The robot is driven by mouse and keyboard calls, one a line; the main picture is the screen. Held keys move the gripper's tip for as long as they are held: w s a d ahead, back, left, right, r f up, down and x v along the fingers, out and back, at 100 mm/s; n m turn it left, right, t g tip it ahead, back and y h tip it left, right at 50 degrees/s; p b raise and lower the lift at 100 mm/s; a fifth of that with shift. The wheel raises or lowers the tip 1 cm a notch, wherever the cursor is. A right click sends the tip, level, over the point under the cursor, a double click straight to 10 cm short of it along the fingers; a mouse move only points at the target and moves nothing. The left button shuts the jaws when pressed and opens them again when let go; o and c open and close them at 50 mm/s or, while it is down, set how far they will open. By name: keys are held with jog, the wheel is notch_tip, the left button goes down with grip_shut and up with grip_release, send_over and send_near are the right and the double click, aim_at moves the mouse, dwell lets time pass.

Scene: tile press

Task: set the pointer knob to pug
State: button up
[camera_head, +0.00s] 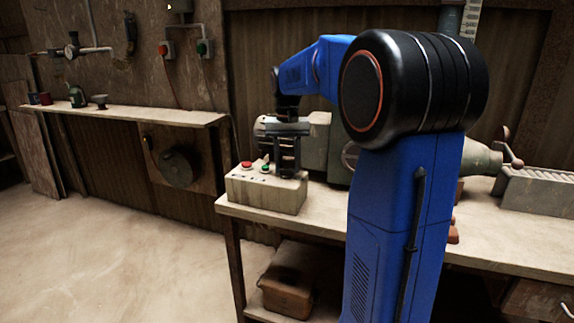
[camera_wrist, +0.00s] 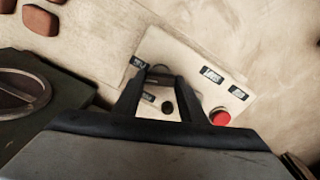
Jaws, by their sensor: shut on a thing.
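The pale control box (camera_head: 258,193) stands on the near left end of the bench. It also shows in the wrist view (camera_wrist: 190,65), with several small dark labels too blurred to read. My gripper (camera_head: 287,172) points down over the right part of the box. In the wrist view its two fingertips (camera_wrist: 160,76) close on a dark knob (camera_wrist: 161,70), mostly hidden between them. Which label its pointer faces cannot be told. A small dark round part (camera_wrist: 168,107) shows between the fingers. A red button (camera_wrist: 219,117) lies to their right. The head view also shows a green button (camera_head: 265,169).
Reddish-brown tiles (camera_wrist: 26,85) lie on the bench (camera_wrist: 100,40) beside the box. A dark green machine (camera_wrist: 45,120) with a slotted round part is close by at left. A wall shelf (camera_head: 150,117) stands farther left; the floor in front is clear.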

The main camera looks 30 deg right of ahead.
jog(key=shift+m, duration=2.2)
jog(key=o, duration=1.1)
jog(key=shift+c, duration=0.2)
notch_tip(320, 180, up, 18)
jog(key=shift+f, duration=0.25)
